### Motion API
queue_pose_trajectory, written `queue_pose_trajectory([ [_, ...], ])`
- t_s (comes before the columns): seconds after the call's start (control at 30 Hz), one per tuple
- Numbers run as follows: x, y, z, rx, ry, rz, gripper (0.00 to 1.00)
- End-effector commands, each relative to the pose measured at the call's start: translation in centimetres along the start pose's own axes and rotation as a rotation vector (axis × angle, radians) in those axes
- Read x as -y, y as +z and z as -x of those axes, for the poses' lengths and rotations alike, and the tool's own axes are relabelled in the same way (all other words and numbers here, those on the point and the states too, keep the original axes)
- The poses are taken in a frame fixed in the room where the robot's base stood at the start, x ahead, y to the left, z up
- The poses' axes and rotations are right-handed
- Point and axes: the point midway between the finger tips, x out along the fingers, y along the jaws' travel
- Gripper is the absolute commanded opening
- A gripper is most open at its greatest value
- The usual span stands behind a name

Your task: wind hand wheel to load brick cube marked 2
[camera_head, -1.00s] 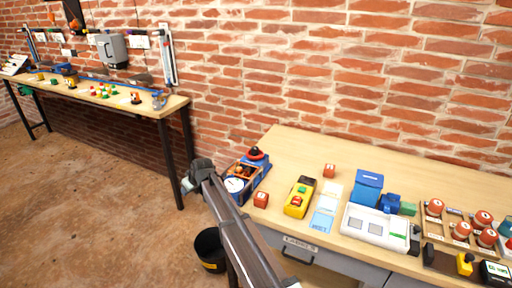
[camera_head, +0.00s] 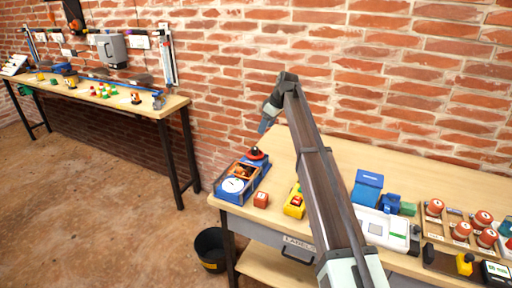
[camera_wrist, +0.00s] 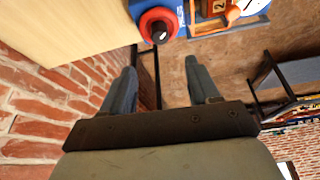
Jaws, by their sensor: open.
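A blue device (camera_head: 265,168) stands at the left end of the near bench. Its red hand wheel (camera_head: 256,154) has a dark knob; it also shows at the top of the wrist view (camera_wrist: 158,25). A brick cube marked 2 (camera_wrist: 218,6) sits in the device's tray beside the wheel, partly cut off by the frame edge. My gripper (camera_head: 264,125) is above and behind the hand wheel in the head view. In the wrist view its two fingers (camera_wrist: 160,72) are apart and empty, with the wheel beyond their tips, not touched.
A white dial (camera_head: 233,185) is at the device's front. The brick wall (camera_head: 230,90) is close behind my gripper. A black bucket (camera_head: 210,250) is on the floor.

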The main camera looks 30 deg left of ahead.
Motion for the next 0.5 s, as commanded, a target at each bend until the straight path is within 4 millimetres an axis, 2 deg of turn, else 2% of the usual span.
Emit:
queue_pose_trajectory([
  [0.5,0.0,-0.1,-8.8,0.001,0.0,-0.001,0.6],
])
